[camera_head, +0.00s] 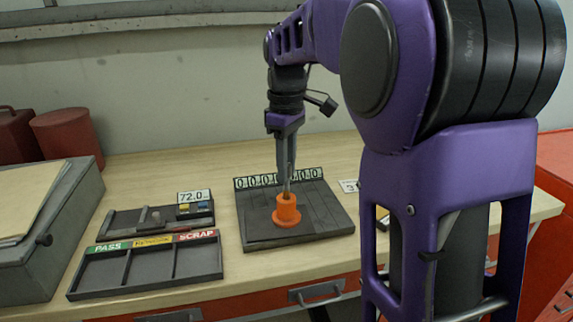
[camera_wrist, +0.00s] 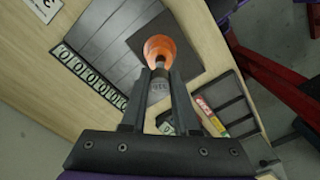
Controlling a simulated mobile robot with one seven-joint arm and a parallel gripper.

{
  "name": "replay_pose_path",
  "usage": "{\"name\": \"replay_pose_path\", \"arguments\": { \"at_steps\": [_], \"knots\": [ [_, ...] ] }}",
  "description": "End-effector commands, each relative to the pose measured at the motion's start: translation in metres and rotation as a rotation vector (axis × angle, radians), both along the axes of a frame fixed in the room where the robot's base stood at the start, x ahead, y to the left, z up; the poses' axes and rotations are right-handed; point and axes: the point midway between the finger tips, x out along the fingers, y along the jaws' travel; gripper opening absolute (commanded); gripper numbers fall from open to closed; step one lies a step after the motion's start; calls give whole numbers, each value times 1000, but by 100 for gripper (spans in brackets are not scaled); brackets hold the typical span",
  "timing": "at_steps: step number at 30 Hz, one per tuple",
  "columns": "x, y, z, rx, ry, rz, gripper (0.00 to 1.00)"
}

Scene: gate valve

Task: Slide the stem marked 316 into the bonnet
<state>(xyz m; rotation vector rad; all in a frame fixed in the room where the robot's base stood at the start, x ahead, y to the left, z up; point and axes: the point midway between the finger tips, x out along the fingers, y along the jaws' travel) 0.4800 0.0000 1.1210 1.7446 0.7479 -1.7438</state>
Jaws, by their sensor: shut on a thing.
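The orange bonnet (camera_head: 287,213) stands upright on a dark board on the bench, its round flange at the bottom. It also shows in the wrist view (camera_wrist: 160,47), just beyond my fingertips. My gripper (camera_head: 287,170) points down above the bonnet and is shut on a grey metal stem (camera_wrist: 159,88). The stem carries a small marking that seems to read 316, seen upside down. The stem (camera_head: 287,187) is about upright and its lower end meets the bonnet's top in the picture. I cannot tell whether the tip is inside the bore. My fingers hide part of the stem.
The dark board (camera_head: 325,215) has a row of number tiles (camera_head: 255,181) at its back. A sorting tray (camera_head: 150,265) marked PASS and SCRAP lies left, with a second tray (camera_head: 125,222) and a 72.0 display (camera_head: 194,196) behind. A grey box (camera_head: 60,230) stands far left.

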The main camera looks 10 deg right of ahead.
Motion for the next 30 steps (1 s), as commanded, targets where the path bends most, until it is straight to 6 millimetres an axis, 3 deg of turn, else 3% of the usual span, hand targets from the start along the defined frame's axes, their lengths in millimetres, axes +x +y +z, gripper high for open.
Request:
{"name": "replay_pose_path", "arguments": {
  "at_steps": [30],
  "knots": [
    [0, 0, -15, 0, 0, 0, 0]
  ]
}}
